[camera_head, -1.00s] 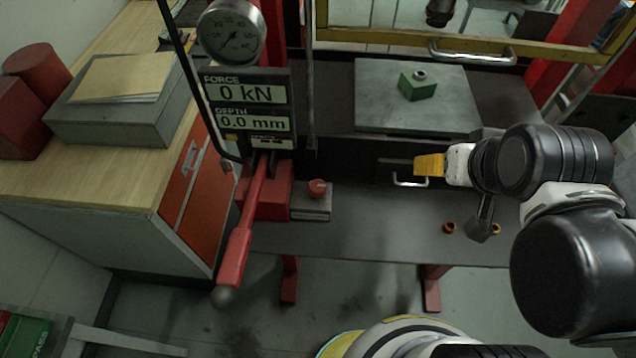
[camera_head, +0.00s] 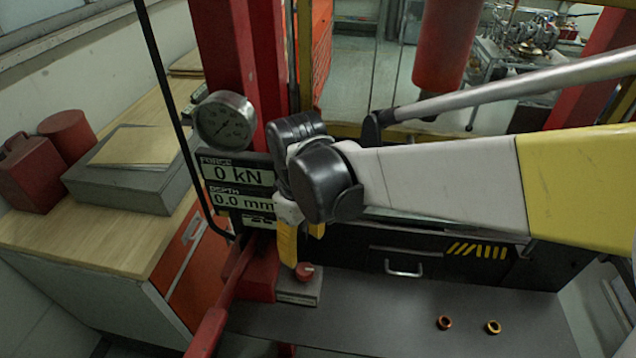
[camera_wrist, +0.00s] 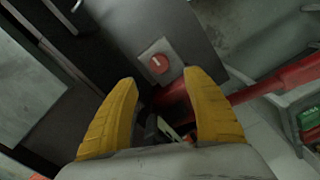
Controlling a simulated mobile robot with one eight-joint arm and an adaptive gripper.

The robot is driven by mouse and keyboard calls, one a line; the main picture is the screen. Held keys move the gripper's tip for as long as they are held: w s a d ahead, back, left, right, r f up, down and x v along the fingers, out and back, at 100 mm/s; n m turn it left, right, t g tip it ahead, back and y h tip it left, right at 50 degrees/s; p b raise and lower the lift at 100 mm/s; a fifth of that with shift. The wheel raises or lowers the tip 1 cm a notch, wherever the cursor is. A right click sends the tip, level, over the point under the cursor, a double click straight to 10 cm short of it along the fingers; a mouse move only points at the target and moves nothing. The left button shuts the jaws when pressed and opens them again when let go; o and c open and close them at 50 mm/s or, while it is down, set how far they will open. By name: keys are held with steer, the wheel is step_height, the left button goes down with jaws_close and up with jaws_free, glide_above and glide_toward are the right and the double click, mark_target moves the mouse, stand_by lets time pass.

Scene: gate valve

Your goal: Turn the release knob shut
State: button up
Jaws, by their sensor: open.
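The release knob (camera_head: 305,271) is a small red knob with a pale mark, on a grey block (camera_head: 300,290) at the press's base. In the wrist view the knob (camera_wrist: 157,64) shows just beyond and between the fingertips. My gripper (camera_head: 302,250) points down with its yellow fingers apart and empty. It appears above the knob, and the gap between them is hard to judge. In the wrist view both fingers (camera_wrist: 160,77) are spread. The red lever (camera_head: 225,300) is left of the knob in the head view; it also shows in the wrist view (camera_wrist: 270,83).
A gauge (camera_head: 224,120) and a display (camera_head: 237,190) reading 0 kN and 0.0 mm stand close left of my gripper. A wooden-topped cabinet (camera_head: 120,235) is at left. Two small rings (camera_head: 444,323) lie on the dark bench (camera_head: 390,325), which is otherwise mostly clear.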

mark_target(305, 269)
step_height(305, 269, down, 10)
steer(key=shift+f+b, duration=0.1)
steer(key=shift+b, duration=0.9)
steer(key=c, duration=1.2)
